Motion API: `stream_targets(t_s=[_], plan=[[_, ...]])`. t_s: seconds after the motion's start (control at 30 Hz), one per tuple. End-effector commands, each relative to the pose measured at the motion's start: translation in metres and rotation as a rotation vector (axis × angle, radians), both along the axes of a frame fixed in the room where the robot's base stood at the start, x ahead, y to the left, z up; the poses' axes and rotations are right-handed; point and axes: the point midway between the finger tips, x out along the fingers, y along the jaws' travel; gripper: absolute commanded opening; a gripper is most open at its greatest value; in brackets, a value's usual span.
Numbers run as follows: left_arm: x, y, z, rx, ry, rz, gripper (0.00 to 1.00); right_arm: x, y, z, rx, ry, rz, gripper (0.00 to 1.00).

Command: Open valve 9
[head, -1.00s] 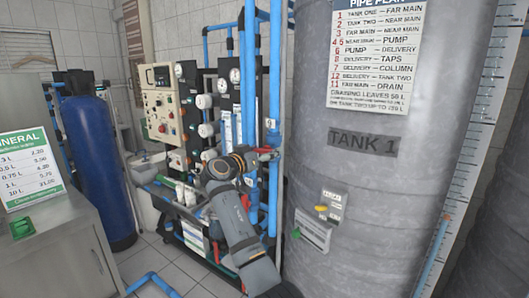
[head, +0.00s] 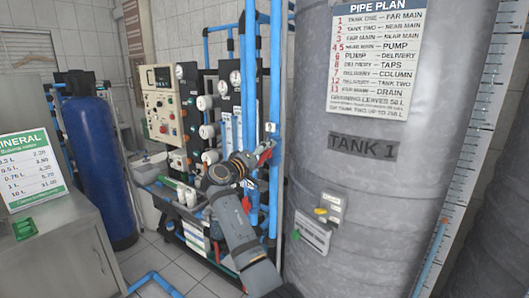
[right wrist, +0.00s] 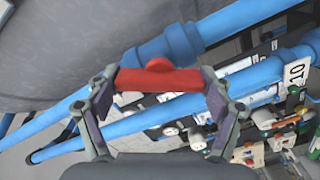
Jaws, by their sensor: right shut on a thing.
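A red valve handle (right wrist: 160,79) sits on a blue valve body (right wrist: 165,48) in the right wrist view. In the head view the red handle (head: 265,149) shows small, at a vertical blue pipe left of tank 1. My right gripper (head: 262,155) is at this handle; in the right wrist view its two fingers (right wrist: 160,90) are at opposite ends of the red handle, shut on it. I cannot read a number on this valve. My left gripper is not in view.
A tag reading 10 (right wrist: 296,73) hangs on a neighbouring blue pipe. Grey tank 1 (head: 365,190) stands close to the right of my right arm. The gauge and control panel (head: 163,105) is behind, with a blue cylinder (head: 97,160) and a counter (head: 65,245) at left.

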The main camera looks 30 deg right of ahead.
Motion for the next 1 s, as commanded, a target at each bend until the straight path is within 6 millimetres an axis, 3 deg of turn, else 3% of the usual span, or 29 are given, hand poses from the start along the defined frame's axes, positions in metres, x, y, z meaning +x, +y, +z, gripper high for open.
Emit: stream_targets(t_s=[0.5,1.0], plan=[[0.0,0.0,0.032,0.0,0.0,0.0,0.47,0.001,0.001,0.001,-0.159,0.385,0.001,0.49],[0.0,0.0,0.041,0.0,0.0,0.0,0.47,0.001,0.001,-0.002,-0.214,0.518,0.001,0.49]])
